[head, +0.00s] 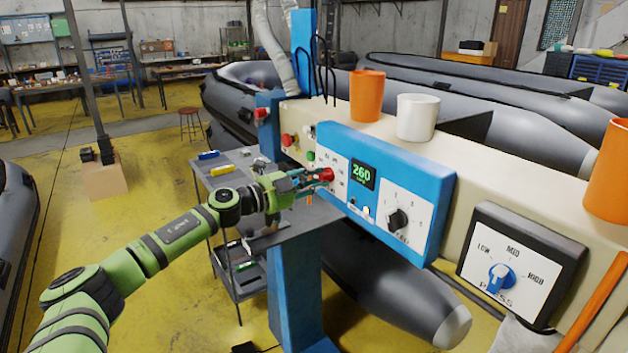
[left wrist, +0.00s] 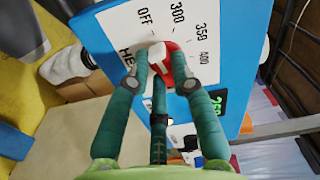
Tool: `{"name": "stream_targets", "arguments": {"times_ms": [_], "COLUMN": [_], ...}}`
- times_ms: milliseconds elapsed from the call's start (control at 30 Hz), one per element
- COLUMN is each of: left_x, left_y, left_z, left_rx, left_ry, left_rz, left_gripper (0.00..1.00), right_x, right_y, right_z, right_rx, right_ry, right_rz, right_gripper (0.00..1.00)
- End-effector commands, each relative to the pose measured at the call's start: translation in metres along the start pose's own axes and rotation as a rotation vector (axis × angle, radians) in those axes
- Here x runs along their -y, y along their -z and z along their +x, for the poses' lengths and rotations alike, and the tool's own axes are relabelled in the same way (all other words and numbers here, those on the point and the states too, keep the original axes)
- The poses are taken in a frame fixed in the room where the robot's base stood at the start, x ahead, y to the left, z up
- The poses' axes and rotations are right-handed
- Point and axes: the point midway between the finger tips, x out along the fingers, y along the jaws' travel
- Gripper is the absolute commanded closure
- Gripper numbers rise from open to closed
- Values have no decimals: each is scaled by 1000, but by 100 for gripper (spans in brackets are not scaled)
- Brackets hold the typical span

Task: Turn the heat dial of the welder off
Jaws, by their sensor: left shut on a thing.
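The welder's blue control box (head: 395,165) carries a red heat dial (head: 327,174) on its white left panel. The green display (head: 362,174) reads 260. My left gripper (head: 318,180) is at the dial. In the left wrist view its fingers (left wrist: 160,68) are shut on the red dial (left wrist: 178,66), which has a white part between the fingertips. OFF, 300, 350 and 400 are printed around the dial. The fingers partly hide the dial, and I cannot tell exactly where it points. My right gripper is not in view.
A black knob (head: 398,219) is on the same box. A pressure dial (head: 500,277) is to the right. Orange cup (head: 367,95) and white cup (head: 417,117) stand on the beam. A grey tool cart (head: 228,175) stands below my left arm. Grey boats lie behind.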

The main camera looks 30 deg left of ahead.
Motion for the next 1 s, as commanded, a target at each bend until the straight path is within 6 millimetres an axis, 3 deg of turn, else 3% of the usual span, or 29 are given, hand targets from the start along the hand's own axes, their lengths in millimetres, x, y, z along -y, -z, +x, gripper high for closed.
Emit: {"name": "stream_targets", "arguments": {"times_ms": [33, 67, 467, 1000], "left_x": [1, 1, 0, -2], "left_y": [0, 0, 0, -1], "left_z": [0, 0, -2, -58], "left_rx": [1, 0, 1, 2], "left_ry": [2, 2, 0, -4], "left_rz": [-4, -3, -1, -2], "left_gripper": [64, 52, 52, 52], "right_x": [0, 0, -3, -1], "right_y": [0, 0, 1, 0], "right_z": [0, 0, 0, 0], "right_rx": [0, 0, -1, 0], "right_ry": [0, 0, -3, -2], "right_rz": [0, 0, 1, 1], "right_gripper": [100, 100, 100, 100]}}
